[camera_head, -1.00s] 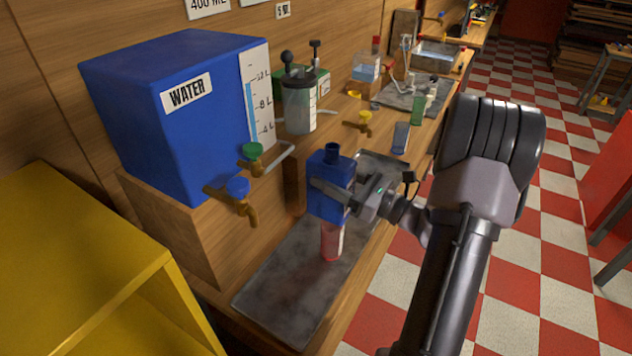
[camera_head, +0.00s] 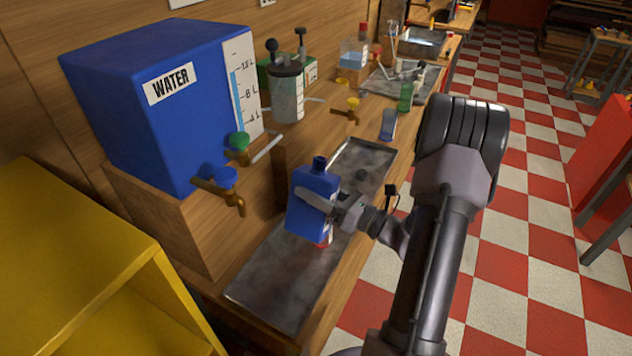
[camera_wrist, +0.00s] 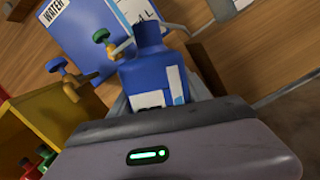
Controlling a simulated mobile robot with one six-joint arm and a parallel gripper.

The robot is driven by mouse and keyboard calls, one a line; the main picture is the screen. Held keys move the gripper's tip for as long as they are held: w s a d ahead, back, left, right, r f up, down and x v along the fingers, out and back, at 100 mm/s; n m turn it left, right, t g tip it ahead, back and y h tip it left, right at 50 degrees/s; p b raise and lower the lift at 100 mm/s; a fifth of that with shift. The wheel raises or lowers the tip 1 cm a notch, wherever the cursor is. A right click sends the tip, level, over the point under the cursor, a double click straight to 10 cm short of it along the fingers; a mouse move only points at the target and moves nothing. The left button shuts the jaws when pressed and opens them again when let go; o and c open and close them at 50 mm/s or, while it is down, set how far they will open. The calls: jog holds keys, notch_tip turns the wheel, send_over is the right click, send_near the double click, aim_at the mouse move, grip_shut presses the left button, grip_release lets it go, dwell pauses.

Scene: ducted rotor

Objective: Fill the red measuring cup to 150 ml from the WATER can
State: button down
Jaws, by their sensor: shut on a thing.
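My gripper (camera_head: 318,200) is shut on a small blue can (camera_head: 306,222) with an open neck and holds it up, slightly tilted, over the grey tray. The can also shows in the wrist view (camera_wrist: 155,70), where its label is not readable. The red measuring cup (camera_head: 326,242) is mostly hidden behind the can; only a bit of red shows at the can's lower edge. Its scale and level are hidden. A large blue tank marked WATER (camera_head: 150,125) stands on a wooden block to the left, with a blue-handled tap (camera_head: 222,178) and a green-handled tap (camera_head: 239,141).
The grey metal tray (camera_head: 270,285) is bare at its near end. A yellow shelf (camera_head: 80,250) is at the near left.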

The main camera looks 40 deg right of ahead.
aim_at(307, 216)
jog(key=shift+s+a+f+m, duration=0.1)
jog(key=shift+a+f+m, duration=0.1)
jog(key=shift+f+m, duration=0.25)
jog(key=shift+s+a+f+m, duration=0.15)
jog(key=shift+f+m, duration=0.2)
jog(key=shift+f, duration=0.2)
jog(key=shift+s+a+f+m+h+p, duration=0.1)
jog(key=shift+a+f+m+h, duration=0.15)
jog(key=shift+f+m, duration=0.35)
jog(key=shift+s+a+f+m+h+p, duration=0.15)
jog(key=shift+a+f+m, duration=0.1)
jog(key=shift+f+m, duration=0.35)
jog(key=shift+w+a+f+m+h+p, duration=0.1)
jog(key=shift+a+f+m+h, duration=0.15)
jog(key=shift+f+m, duration=0.35)
jog(key=m+p, duration=0.2)
jog(key=a+m+p, duration=0.1)
jog(key=m, duration=0.1)
jog(key=shift+s+p, duration=0.3)
jog(key=shift+p, duration=0.1)
jog(key=m+p, duration=0.2)
jog(key=p, duration=0.1)
jog(key=shift+a+r+m+g+h, duration=0.1)
jog(key=shift+r+m+g+h, duration=0.1)
jog(key=shift+m+g+h, duration=0.2)
jog(key=shift+f, duration=0.15)
